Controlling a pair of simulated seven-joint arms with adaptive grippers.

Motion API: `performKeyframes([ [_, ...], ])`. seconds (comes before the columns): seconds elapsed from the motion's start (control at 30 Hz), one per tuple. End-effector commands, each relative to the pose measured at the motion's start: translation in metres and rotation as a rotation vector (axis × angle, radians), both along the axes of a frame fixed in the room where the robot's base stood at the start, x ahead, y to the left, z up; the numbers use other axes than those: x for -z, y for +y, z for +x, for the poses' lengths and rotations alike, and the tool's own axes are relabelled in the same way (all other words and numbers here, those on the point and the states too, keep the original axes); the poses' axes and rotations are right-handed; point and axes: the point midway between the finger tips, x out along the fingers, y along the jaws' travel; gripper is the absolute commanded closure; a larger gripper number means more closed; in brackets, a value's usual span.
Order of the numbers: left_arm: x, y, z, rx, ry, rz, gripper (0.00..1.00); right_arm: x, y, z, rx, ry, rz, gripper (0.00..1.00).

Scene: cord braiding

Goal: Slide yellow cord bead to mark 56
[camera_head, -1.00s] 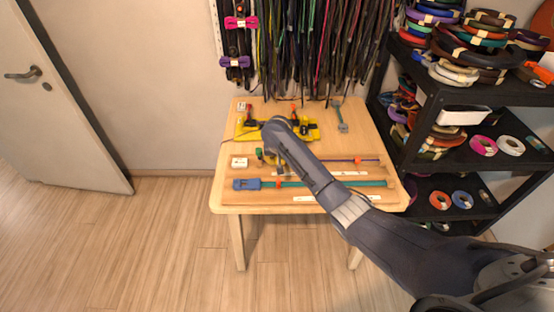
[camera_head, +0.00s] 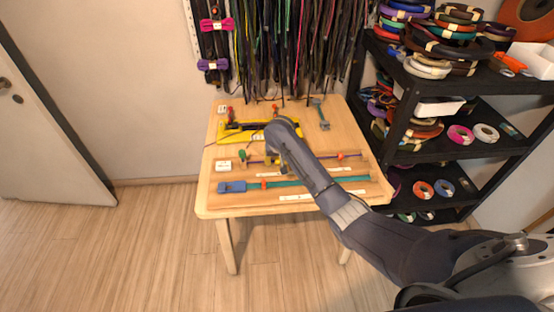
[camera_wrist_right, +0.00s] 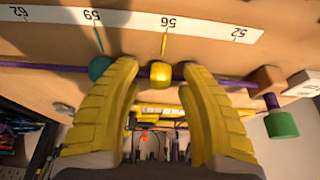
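In the right wrist view the yellow bead (camera_wrist_right: 161,73) sits on the purple cord (camera_wrist_right: 218,82), nearly in line with the yellow line (camera_wrist_right: 164,46) at mark 56 of the white scale strip (camera_wrist_right: 130,19). My right gripper (camera_wrist_right: 160,75) is open, with one yellow finger on each side of the bead and a visible gap to both. A teal bead (camera_wrist_right: 98,68) is on the cord just outside the left finger, near the line at 59. In the head view my right gripper (camera_head: 283,166) is over the board; its arm hides part of the cord. My left gripper is not in view.
A green knob (camera_head: 242,155) and a white block (camera_head: 223,166) stand at the purple cord's left end. A teal cord (camera_head: 354,179) with a blue clamp (camera_head: 232,187) runs in front. A yellow tool (camera_head: 236,130) lies behind. A loaded black shelf (camera_head: 405,130) stands right of the table.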

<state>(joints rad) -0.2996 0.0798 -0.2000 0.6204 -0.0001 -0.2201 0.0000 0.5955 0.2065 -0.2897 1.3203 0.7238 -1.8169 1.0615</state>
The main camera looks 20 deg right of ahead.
Motion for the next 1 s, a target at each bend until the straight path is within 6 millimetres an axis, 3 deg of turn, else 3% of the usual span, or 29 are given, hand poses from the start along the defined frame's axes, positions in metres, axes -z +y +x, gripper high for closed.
performKeyframes([
  [0.37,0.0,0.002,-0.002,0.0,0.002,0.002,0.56,-0.009,0.003,-0.002,-0.002,-0.003,0.003,0.58],
  [1.0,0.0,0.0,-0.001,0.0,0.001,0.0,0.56,-0.095,0.012,-0.037,0.0,-0.002,0.003,0.58],
])
